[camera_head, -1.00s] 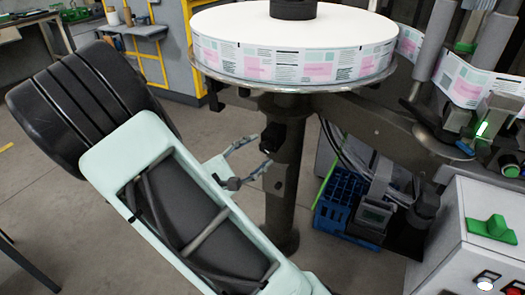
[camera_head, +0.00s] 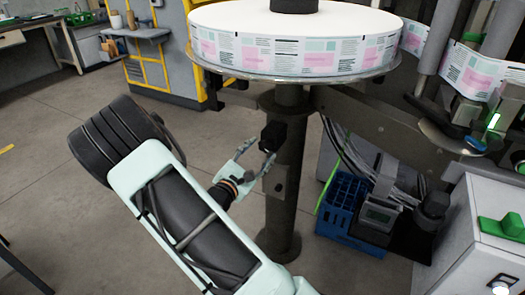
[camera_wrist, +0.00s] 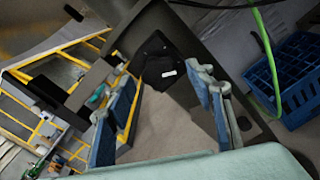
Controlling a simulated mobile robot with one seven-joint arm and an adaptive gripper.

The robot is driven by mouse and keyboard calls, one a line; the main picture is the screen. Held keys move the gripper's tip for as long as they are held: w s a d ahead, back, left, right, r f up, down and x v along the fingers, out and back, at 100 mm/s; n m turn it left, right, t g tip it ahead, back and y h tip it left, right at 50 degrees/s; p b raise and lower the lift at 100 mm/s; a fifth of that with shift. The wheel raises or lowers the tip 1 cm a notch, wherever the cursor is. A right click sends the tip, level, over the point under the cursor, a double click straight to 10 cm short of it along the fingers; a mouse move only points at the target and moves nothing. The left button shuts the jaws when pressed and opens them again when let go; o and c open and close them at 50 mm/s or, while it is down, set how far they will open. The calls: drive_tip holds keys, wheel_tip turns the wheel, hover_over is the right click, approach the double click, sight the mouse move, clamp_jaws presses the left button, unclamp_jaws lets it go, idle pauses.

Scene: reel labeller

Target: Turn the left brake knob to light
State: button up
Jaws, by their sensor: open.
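The brake knob (camera_head: 273,136) is a small black block on the grey post under the label reel. In the wrist view the black knob (camera_wrist: 155,68) shows a white mark and lies ahead between my fingers. My gripper (camera_head: 258,157) is open just left of and below the knob in the head view, its fingers pointing at the post. In the wrist view my gripper (camera_wrist: 166,82) has one blue-grey finger on each side of the knob, with nothing held. I cannot tell whether either finger touches the knob. Its setting is not readable.
The large label reel (camera_head: 300,55) sits on a round plate above the post (camera_head: 284,205). A blue crate (camera_head: 340,205) stands on the floor right of the post, beside cables. A white cabinet (camera_head: 480,235) is at the right.

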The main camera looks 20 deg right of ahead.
drive_tip(key=shift+x, duration=0.95)
drive_tip(key=shift+c, duration=0.3)
drive_tip(key=c, duration=1.1)
drive_tip(key=shift+s+r, duration=0.1)
